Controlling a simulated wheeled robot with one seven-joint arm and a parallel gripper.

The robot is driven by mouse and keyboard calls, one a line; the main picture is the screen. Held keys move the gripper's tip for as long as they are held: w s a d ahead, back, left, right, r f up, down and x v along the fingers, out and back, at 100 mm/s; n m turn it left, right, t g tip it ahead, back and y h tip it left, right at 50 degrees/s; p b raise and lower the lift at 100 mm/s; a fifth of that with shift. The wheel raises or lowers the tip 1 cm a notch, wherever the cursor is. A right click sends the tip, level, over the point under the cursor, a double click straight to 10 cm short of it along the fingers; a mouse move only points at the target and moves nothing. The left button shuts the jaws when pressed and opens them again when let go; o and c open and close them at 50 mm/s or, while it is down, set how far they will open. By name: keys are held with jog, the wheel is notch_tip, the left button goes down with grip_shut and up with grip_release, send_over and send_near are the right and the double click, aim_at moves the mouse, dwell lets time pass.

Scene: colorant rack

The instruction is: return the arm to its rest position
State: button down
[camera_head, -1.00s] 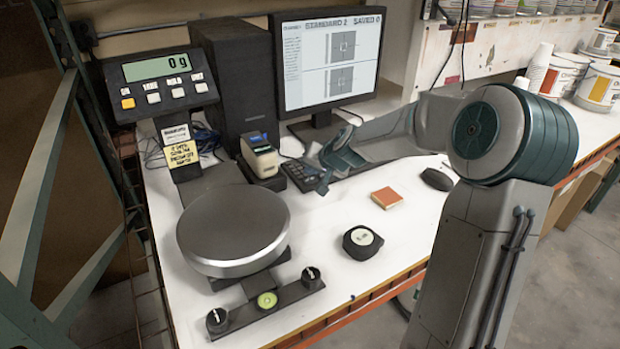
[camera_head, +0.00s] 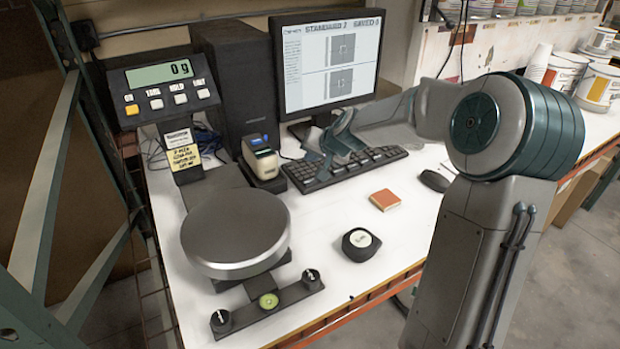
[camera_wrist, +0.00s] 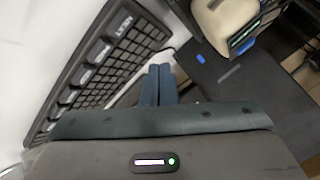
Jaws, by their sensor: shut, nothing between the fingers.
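My arm reaches in from the right over the table in the head view, with its elbow bent above the table's right side. My gripper (camera_head: 318,150) is above the keyboard's left part, in front of the monitor, and its fingers are small in that view. In the wrist view my gripper (camera_wrist: 158,72) shows its two fingers pressed together with nothing between them. The keyboard (camera_wrist: 100,65) lies below and left of the fingers. A small label printer (camera_wrist: 228,20) is at the top right of that view.
The keyboard (camera_head: 350,165) lies before the monitor (camera_head: 328,65). The scale pan (camera_head: 235,230) and its display (camera_head: 162,80) stand left. Paint cans (camera_head: 598,85) stand back right.

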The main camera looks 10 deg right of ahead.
dwell(0.7)
jog(key=s+r+n+g+h, duration=0.1)
jog(key=s+n+g+h, duration=0.2)
jog(key=s, duration=3.3)
jog(key=shift+a+r+n+g+h, duration=0.15)
jog(key=shift+n+g+h, duration=0.35)
jog(key=shift+g, duration=0.7)
